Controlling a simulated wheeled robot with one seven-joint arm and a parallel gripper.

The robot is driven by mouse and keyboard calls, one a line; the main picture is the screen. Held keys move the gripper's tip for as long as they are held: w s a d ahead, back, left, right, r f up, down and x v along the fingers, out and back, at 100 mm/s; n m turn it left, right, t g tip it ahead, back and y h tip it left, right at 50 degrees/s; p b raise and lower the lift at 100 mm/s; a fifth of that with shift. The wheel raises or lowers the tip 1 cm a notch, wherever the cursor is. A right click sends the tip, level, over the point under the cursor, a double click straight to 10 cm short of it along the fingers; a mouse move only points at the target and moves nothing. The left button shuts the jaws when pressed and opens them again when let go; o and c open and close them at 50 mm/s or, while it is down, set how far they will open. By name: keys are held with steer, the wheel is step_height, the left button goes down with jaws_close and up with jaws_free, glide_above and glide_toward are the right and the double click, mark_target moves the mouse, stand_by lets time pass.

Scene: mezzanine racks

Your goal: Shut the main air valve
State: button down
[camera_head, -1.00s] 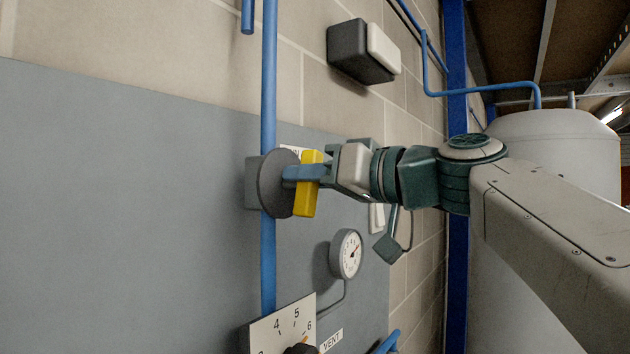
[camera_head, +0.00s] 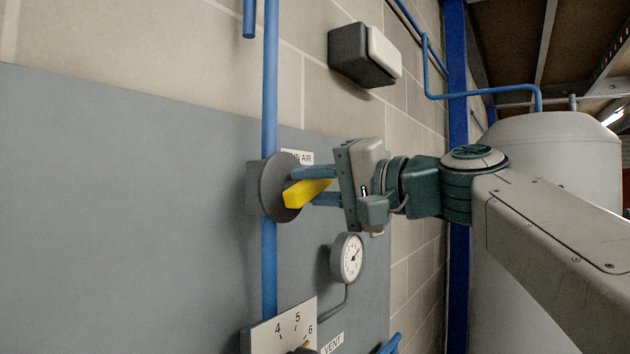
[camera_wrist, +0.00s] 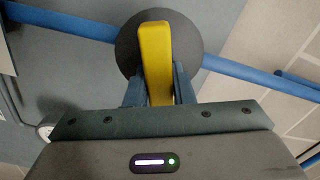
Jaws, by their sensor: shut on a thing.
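The main air valve has a yellow handle (camera_head: 306,193) in front of a round grey disc (camera_head: 272,187) on a vertical blue pipe (camera_head: 269,255). A partly covered label reading "AIR" (camera_head: 299,157) is beside it. The handle now lies close to level, across the upright pipe. My gripper (camera_head: 318,186) is shut on the handle, one blue finger above it and one below. In the wrist view the yellow handle (camera_wrist: 156,60) stands between the two fingers (camera_wrist: 158,85), with the disc (camera_wrist: 190,38) behind and the blue pipe (camera_wrist: 240,68) running across.
A round gauge (camera_head: 347,257) is below right of the valve. A numbered dial plate (camera_head: 275,333) and a "VENT" label (camera_head: 332,342) are at the bottom. A black-and-white box (camera_head: 362,53) is on the wall above. A large tank (camera_head: 560,140) stands at right.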

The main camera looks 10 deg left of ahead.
steer(key=shift+f+m+p, duration=0.15)
steer(key=shift+m+p, duration=0.3)
steer(key=shift+m, duration=1.65)
steer(key=c, duration=1.2)
jaws_free()
steer(key=shift+c, duration=0.2)
steer(key=shift+d, duration=0.1)
steer(key=b+v, duration=0.2)
steer(key=v, duration=1.1)
steer(key=shift+d, duration=0.35)
